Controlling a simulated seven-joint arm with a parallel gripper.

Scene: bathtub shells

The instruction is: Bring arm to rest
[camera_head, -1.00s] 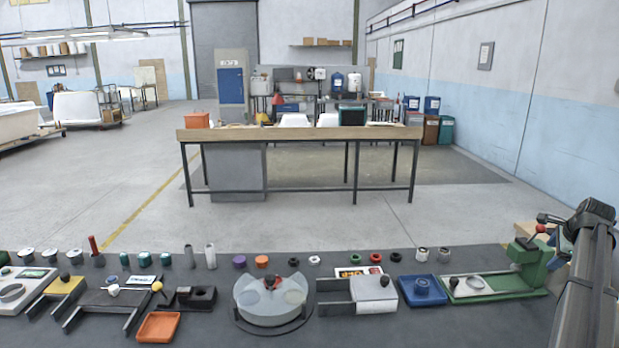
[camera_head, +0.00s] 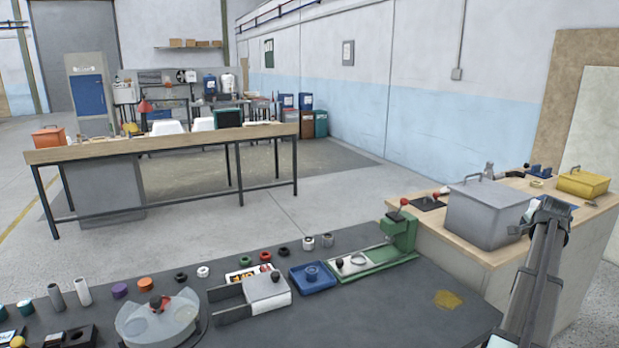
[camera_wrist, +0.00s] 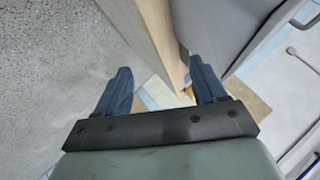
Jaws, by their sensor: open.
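My gripper (camera_wrist: 160,82) shows in the wrist view with its two blue fingers spread apart and nothing between them. The wooden edge of the side bench (camera_wrist: 158,35) passes beyond the gap between the fingers. A grey surface, apparently the lidded grey box (camera_wrist: 215,25), fills the upper right beyond the right finger. In the head view my arm (camera_head: 540,265) rises at the right, in front of the side bench (camera_head: 425,215) and the lidded grey box (camera_head: 485,215). The fingers cannot be made out in the head view.
The dark workbench (camera_head: 370,315) holds a green press (camera_head: 400,235), a blue tray (camera_head: 312,278), a grey slide fixture (camera_head: 265,290) and a round turntable (camera_head: 158,322). A yellow patch (camera_head: 447,299) lies at its right. A yellow box (camera_head: 583,183) stands on the side bench. Open floor lies beyond.

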